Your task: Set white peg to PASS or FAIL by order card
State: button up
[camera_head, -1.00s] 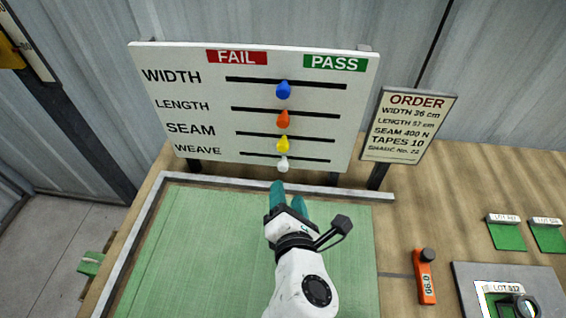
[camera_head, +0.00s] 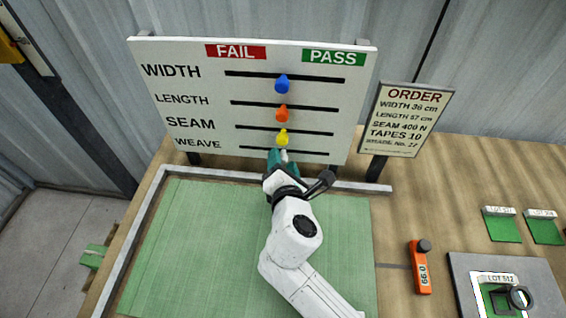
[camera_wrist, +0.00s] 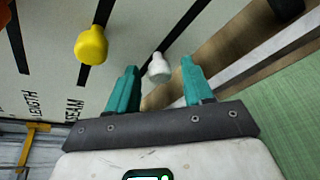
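The white peg (camera_wrist: 159,68) sits on the WEAVE slot, near the slot's middle. In the head view it shows small (camera_head: 284,156) beside my gripper's fingertips. My gripper (camera_wrist: 159,82) is open, with its teal fingers on either side of the peg; I cannot tell whether they touch it. The board (camera_head: 208,150) has a red FAIL label (camera_head: 235,52) at left and a green PASS label (camera_head: 333,57) at right. The order card (camera_head: 407,118) stands right of the board and reads width 36 cm, seam 400 N, tapes 10; its smallest lines are hard to read.
The yellow peg (camera_head: 282,138), orange peg (camera_head: 282,114) and blue peg (camera_head: 282,84) sit mid-slot above the white one. A green mat (camera_head: 190,240) lies before the board. An orange gauge (camera_head: 420,270) and a grey plate (camera_head: 466,270) lie at right.

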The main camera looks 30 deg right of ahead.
grip_shut()
dwell(0.4)
jog(key=w+a, duration=0.1)
jog(key=a, duration=0.1)
jog(key=w+a, duration=0.2)
jog(key=a, duration=0.1)
jog(key=w+a+b, duration=0.1)
jog(key=w+a, duration=0.1)
jog(key=shift+a, duration=0.2)
jog(key=shift+o, duration=0.4)
grip_release()
jog(key=b+v, duration=0.1)
jog(key=v, duration=0.9)
jog(key=shift+s+a, duration=0.2)
jog(key=shift+s, duration=0.15)
jog(key=shift+r, duration=0.1)
